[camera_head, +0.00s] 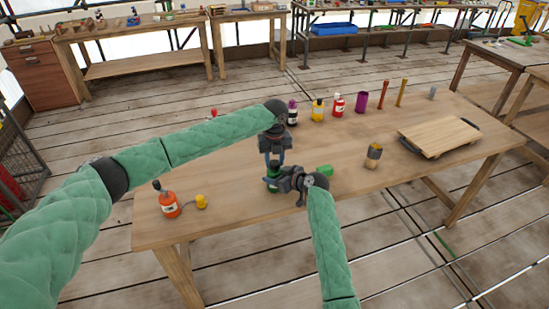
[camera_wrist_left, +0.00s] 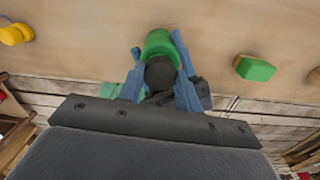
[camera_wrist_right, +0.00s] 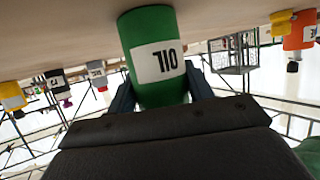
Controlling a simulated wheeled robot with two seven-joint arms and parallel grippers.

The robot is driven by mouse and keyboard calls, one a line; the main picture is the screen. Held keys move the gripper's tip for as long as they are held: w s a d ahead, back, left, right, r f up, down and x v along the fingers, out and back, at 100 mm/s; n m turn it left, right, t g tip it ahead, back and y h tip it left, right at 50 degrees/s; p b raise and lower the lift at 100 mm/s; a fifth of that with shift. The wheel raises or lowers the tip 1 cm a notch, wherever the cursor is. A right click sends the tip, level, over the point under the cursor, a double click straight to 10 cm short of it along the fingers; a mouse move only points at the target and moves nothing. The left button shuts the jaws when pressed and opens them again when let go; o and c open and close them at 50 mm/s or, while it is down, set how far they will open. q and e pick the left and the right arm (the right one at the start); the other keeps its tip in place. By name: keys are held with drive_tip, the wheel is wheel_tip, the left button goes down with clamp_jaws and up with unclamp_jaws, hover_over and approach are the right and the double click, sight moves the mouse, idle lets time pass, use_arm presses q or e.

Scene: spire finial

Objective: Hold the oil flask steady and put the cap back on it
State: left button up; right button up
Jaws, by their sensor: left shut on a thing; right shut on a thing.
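The green oil flask (camera_wrist_right: 152,28) stands upright on the table; the right wrist view shows its white OIL label upside down. My right gripper (camera_head: 276,181) is shut on the flask from the side. My left gripper (camera_head: 274,161) points down directly above the flask, shut on a dark round cap (camera_wrist_left: 160,73). In the left wrist view, the cap overlaps the green flask (camera_wrist_left: 160,44) between the blue fingers. The flask's top is hidden, so I cannot tell whether the cap touches it.
A green block (camera_head: 323,171) lies right of the flask. An orange bottle (camera_head: 169,204) and a yellow piece (camera_head: 201,201) stand at the front left. Several bottles line the back edge. A wooden board (camera_head: 440,134) and a small brown-and-dark item (camera_head: 373,155) are to the right.

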use_arm(q)
drive_tip(key=shift+f, duration=0.55)
idle(0.6)
drive_tip(key=m, duration=1)
drive_tip(key=o, duration=1)
drive_tip(key=shift+c, duration=0.2)
drive_tip(key=shift+r, duration=0.1)
